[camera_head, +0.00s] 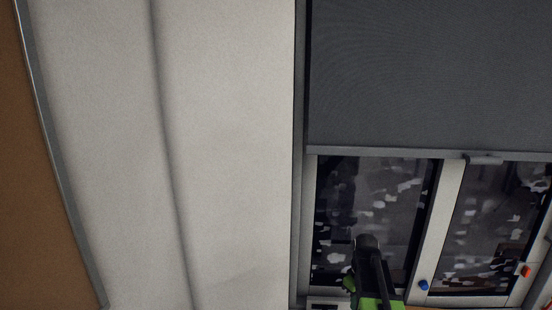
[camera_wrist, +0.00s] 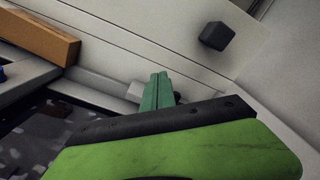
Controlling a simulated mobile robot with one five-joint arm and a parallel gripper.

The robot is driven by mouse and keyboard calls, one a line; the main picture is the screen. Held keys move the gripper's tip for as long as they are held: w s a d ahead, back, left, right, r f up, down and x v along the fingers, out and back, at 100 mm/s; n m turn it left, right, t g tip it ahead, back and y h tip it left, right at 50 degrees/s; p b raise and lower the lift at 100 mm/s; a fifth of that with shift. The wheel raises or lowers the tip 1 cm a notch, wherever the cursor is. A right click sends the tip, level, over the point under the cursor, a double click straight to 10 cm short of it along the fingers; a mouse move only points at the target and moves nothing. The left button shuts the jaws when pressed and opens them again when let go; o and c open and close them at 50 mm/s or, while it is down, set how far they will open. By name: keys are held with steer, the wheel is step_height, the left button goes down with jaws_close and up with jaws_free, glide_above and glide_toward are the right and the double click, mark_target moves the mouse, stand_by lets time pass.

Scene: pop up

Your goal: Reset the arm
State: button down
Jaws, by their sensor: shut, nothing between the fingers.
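My gripper (camera_wrist: 158,90) shows in the wrist view as two teal-green fingers pressed together, shut and empty. Its tips point up the picture, near a pale grey rail; I cannot tell whether they touch it. A bright green and black part of my own arm fills the bottom of the wrist view. In the head view, a black and green part of my arm shows at the bottom, right of centre, in front of a dark glossy panel (camera_head: 395,190). The fingertips cannot be made out there.
A dark cube-like knob (camera_wrist: 215,36) is on a pale surface. A brown block (camera_wrist: 38,35) lies upper left in the wrist view. The head view shows a blue knob (camera_head: 423,285), an orange-red piece (camera_head: 526,271), a grey screen (camera_head: 430,75) and a pale wall (camera_head: 225,150).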

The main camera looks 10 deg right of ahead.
steer(key=s+a+r+m, duration=0.1)
steer(key=s+a+m, duration=0.1)
steer(key=a, duration=0.7)
steer(key=s+a+r+m+p, duration=0.1)
steer(key=s+a, duration=0.3)
steer(key=a, duration=0.6)
steer(key=shift+s+a+m, duration=0.25)
steer(key=shift+s+m, duration=0.05)
steer(key=shift+m, duration=0.6)
steer(key=shift+r, duration=0.1)
